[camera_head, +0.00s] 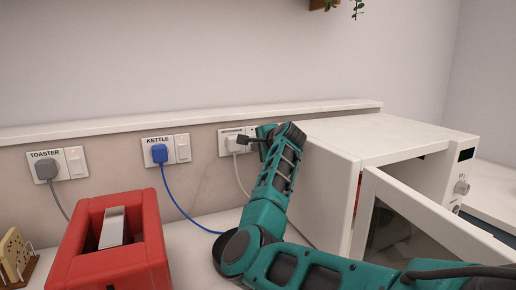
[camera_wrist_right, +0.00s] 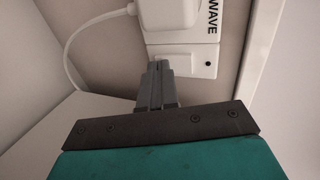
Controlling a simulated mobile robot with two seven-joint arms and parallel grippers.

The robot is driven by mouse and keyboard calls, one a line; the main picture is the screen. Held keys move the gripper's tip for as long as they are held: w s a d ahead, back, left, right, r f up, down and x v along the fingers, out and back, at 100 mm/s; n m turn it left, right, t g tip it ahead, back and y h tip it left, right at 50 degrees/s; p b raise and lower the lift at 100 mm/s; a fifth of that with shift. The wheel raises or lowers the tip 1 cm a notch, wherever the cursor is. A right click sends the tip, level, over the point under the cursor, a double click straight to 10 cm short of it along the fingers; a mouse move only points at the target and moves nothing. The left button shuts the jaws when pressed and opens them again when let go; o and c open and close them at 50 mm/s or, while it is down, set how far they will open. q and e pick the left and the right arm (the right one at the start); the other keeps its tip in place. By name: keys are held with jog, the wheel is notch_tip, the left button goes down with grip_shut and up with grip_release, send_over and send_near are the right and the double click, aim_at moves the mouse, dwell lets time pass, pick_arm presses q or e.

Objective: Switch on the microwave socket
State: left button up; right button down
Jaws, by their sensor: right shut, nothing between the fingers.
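The microwave socket (camera_head: 228,133) is on the wall left of the microwave, partly hidden by my right arm. In the right wrist view its plate (camera_wrist_right: 200,70) shows the letters "WAVE", a white plug (camera_wrist_right: 180,14) and a small dark indicator dot. Its switch (camera_wrist_right: 172,53) is partly covered by my fingertips. My right gripper (camera_head: 243,139) is shut and empty, its tips at the switch; in the right wrist view (camera_wrist_right: 158,66) they look touching or very close. I cannot tell which. My left gripper is not in view.
A red toaster (camera_head: 110,245) stands in front. The white microwave (camera_head: 370,140), door (camera_head: 430,220) open, is close right of my arm. A ledge (camera_head: 190,119) runs above the sockets.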

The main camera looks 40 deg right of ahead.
jog(key=shift+w+f, duration=0.1)
notch_tip(320, 180, up, 2)
jog(key=shift+p, duration=1.05)
jog(key=shift+f, duration=0.15)
